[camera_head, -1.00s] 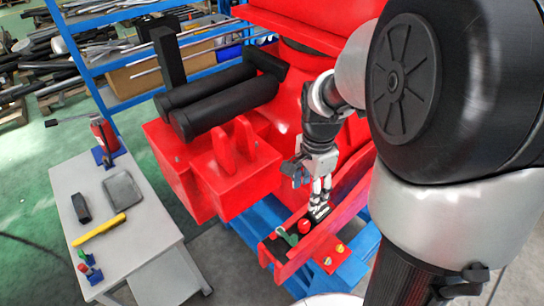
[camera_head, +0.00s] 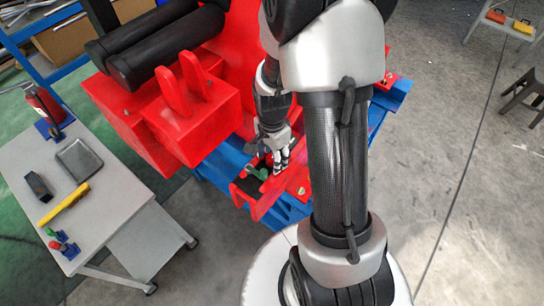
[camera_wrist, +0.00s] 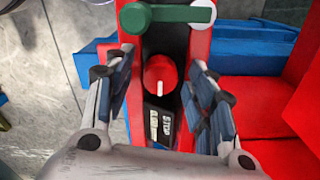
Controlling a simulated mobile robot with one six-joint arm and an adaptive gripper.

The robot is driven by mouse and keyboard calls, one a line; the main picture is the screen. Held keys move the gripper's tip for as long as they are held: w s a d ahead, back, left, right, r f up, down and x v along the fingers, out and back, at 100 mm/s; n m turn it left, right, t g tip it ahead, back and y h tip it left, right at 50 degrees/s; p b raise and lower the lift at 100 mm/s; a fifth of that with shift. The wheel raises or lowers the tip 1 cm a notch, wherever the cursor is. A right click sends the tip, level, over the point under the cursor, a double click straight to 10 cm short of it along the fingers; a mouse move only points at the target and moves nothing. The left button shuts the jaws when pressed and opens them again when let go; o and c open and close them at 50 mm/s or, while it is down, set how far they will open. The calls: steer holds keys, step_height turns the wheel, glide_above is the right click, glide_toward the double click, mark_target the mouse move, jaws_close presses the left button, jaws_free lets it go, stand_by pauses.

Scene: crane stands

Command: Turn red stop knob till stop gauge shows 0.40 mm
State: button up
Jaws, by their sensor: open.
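The red stop knob (camera_wrist: 159,75) shows in the wrist view, round with a white pointer line toward the bottom of the picture. It sits in a dark recess of the red panel. The stop gauge (camera_wrist: 158,125), a small panel with a display and the label STOP, lies just below it; its reading is too small to make out. My gripper (camera_wrist: 160,82) is open, with one finger on each side of the knob and visible gaps to it. In the head view my gripper (camera_head: 281,167) is over the red tray-like panel, and the knob is hard to make out there.
A green lever (camera_wrist: 168,17) lies just above the knob in the wrist view. Red panel walls (camera_wrist: 199,50) flank the recess. A grey table (camera_head: 110,200) with tools stands at the left, and a red machine (camera_head: 190,120) rises behind the panel.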

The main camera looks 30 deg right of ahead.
steer(key=shift+f, duration=0.1)
steer(key=shift+c, duration=0.3)
steer(key=c, duration=1)
steer(key=shift+n, duration=0.4)
steer(key=n, duration=0.2)
steer(key=shift+n, duration=2.4)
steer(key=o, duration=1.1)
steer(key=shift+c, duration=0.2)
